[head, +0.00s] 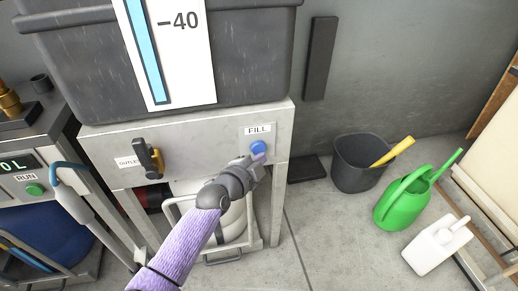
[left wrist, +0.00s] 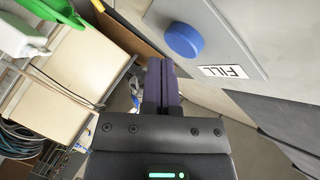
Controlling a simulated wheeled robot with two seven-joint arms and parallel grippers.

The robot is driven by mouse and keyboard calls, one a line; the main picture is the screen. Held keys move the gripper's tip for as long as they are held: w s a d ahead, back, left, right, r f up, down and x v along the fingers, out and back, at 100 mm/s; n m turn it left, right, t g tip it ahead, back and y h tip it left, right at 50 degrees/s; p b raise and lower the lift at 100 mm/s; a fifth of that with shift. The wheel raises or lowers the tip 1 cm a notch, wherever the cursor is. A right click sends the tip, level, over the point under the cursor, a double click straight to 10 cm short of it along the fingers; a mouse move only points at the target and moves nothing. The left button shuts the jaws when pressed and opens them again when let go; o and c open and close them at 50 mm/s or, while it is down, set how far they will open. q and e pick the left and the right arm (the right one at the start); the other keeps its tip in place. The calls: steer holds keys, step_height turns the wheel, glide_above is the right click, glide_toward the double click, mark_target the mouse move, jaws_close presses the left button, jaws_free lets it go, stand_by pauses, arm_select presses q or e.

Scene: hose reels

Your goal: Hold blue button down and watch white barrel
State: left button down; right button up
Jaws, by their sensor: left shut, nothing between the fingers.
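The blue button (head: 258,147) sits under the FILL label on the grey stand's front panel. It also shows large in the left wrist view (left wrist: 184,40). My left gripper (head: 259,161) is shut and empty, its dark fingers (left wrist: 161,62) just beside the button; I cannot tell if they touch it. A white rounded body (head: 232,222), which looks like the white barrel, stands under the stand in a pale tube frame. My arm and gripper hide part of it. My right gripper is not in view.
A dark tank (head: 260,60) with a blue-filled gauge (head: 147,50) tops the stand. A yellow-and-black valve handle (head: 149,158) is by OUTLET. A grey bin (head: 355,177), green watering can (head: 395,205) and white jug (head: 432,248) stand right.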

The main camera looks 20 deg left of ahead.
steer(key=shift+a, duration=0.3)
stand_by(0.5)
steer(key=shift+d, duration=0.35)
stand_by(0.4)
arm_select(q)
steer(key=shift+w, duration=0.1)
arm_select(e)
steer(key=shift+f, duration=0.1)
arm_select(q)
steer(key=shift+w+a+b, duration=0.2)
steer(key=shift+w+b, duration=0.05)
steer(key=shift+b, duration=0.05)
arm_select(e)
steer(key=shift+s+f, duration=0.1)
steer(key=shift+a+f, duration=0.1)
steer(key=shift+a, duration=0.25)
arm_select(q)
steer(key=shift+w+a+b, duration=0.3)
steer(key=shift+w+b, duration=0.1)
steer(key=shift+w, duration=0.05)
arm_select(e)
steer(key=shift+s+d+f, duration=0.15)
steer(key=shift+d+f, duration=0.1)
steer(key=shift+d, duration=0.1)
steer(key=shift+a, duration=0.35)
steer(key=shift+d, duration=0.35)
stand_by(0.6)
